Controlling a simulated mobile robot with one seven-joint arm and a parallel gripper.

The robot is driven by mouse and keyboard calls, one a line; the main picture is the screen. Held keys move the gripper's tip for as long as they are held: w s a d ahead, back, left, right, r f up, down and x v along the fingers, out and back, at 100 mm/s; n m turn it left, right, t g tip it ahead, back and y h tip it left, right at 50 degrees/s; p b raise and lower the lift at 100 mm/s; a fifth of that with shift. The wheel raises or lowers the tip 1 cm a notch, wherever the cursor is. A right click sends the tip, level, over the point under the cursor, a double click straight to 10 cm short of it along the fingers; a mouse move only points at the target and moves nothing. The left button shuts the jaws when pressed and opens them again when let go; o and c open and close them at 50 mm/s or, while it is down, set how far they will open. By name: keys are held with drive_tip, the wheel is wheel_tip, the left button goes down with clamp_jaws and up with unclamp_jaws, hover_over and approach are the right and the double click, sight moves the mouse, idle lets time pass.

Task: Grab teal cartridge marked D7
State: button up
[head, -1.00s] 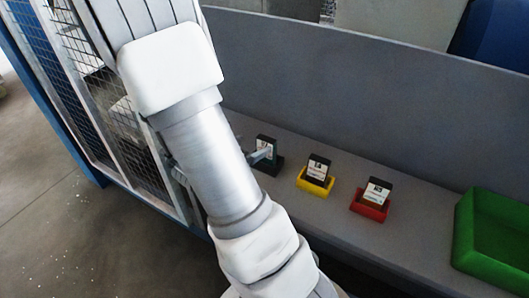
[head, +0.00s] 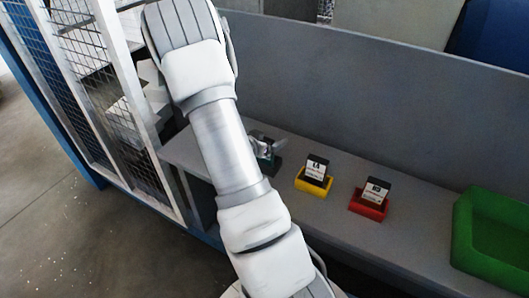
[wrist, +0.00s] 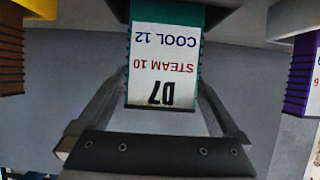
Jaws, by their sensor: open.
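The teal cartridge (wrist: 165,55) shows in the wrist view, with an upside-down white label reading D7, STEAM 10 and COOL 12. Its far end meets a dark holder (wrist: 185,12). My gripper (wrist: 162,88) is open, with one finger on each side of the cartridge's near end. I cannot tell whether the fingers touch it. In the head view my gripper (head: 263,145) is at the dark holder (head: 269,166) on the grey shelf and hides most of the cartridge there.
A brown cartridge (wrist: 11,50) and a purple one (wrist: 300,75) flank it in the wrist view. In the head view a yellow holder (head: 313,187) and a red holder (head: 368,208) each bear a cartridge. A green bin (head: 470,235) stands right; a mesh cage (head: 90,90) left.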

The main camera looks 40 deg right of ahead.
drive_tip(key=c, duration=1.3)
drive_tip(key=shift+c, duration=0.2)
drive_tip(key=shift+r, duration=0.15)
